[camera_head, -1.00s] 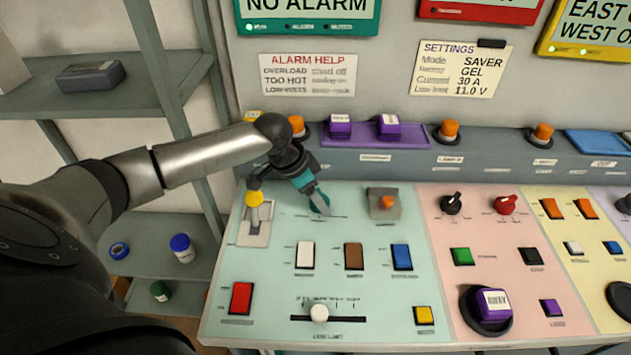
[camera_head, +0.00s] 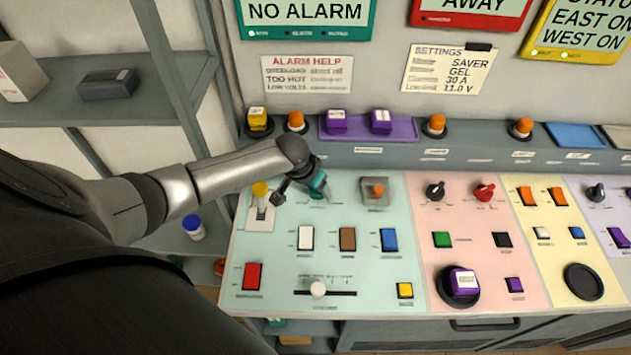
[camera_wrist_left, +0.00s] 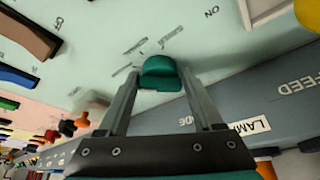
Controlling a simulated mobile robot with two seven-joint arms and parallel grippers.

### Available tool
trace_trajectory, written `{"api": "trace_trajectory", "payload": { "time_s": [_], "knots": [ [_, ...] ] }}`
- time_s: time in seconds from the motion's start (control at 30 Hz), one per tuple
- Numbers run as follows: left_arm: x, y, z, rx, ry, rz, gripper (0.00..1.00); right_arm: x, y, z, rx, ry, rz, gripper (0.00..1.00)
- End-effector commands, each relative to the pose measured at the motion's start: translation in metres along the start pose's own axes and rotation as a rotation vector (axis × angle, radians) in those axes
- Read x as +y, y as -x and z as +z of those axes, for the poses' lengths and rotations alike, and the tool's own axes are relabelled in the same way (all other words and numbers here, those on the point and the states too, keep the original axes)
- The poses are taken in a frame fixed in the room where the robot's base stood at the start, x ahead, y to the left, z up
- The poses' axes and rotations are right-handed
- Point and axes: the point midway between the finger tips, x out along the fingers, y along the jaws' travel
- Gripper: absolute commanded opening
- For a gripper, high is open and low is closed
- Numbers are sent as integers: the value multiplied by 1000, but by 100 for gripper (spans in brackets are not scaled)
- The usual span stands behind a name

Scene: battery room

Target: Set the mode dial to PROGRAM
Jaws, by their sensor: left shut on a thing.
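The mode dial, a teal rounded knob (camera_wrist_left: 160,72), sits on the pale green panel in the left wrist view. My left gripper (camera_wrist_left: 162,85) is around it, one finger on each side, shut on it. In the head view my left gripper (camera_head: 318,190) is low over the upper left of the green panel (camera_head: 290,275), and largely hides the dial. The small print around the dial is too blurred to read, so its setting cannot be told. My right gripper is not in view.
A yellow-topped lever (camera_head: 260,190) stands close left of the gripper. An orange toggle (camera_head: 377,190) is to its right. White (camera_head: 306,238), brown (camera_head: 347,239) and blue (camera_head: 389,240) rockers lie in front. A ledge with buttons (camera_head: 368,127) runs behind.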

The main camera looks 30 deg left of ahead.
Motion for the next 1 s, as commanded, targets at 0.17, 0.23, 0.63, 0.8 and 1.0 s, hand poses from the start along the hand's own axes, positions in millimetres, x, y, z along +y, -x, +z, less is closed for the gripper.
{"api": "trace_trajectory", "payload": {
  "time_s": [0.17,0.23,0.63,0.8,1.0],
  "knots": [
    [0,-1,1,-1,11,-3,11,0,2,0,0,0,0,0],
    [0,-1,1,-1,11,-3,11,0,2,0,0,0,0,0],
    [0,-1,1,-1,11,-3,86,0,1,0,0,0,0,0],
    [0,0,0,0,10,-3,86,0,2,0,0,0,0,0],
    [0,6,0,0,8,-3,86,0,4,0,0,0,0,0]
  ]
}}
